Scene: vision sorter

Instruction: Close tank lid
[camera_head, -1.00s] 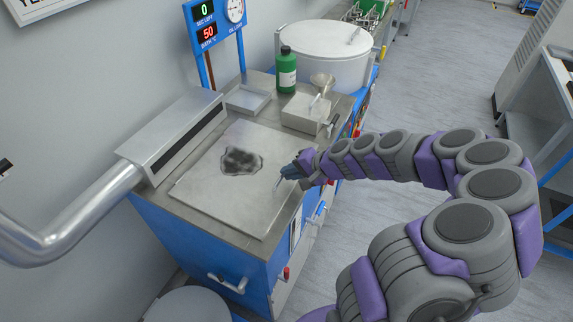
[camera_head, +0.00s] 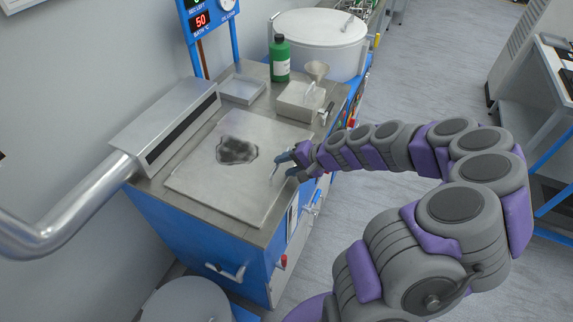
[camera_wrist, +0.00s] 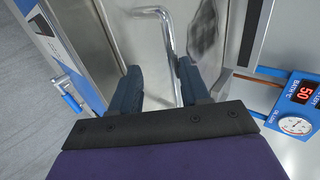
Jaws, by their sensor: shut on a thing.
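The tank lid (camera_head: 212,188) is a flat, square metal plate with a dark irregular patch (camera_head: 237,150). It lies about flat on top of the blue tank (camera_head: 190,232). Its bent metal rod handle (camera_head: 275,169) stands near its right edge and also shows in the wrist view (camera_wrist: 167,32). My gripper (camera_head: 285,157) reaches in from the right, at the handle. The exact contact is hard to see.
A metal vent hood (camera_head: 170,125) with a pipe borders the lid's left side. Behind are a shallow tray (camera_head: 242,88), a green bottle (camera_head: 280,58), a metal box (camera_head: 300,101) and a white round vessel (camera_head: 320,45). A grey drum (camera_head: 187,302) stands in front.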

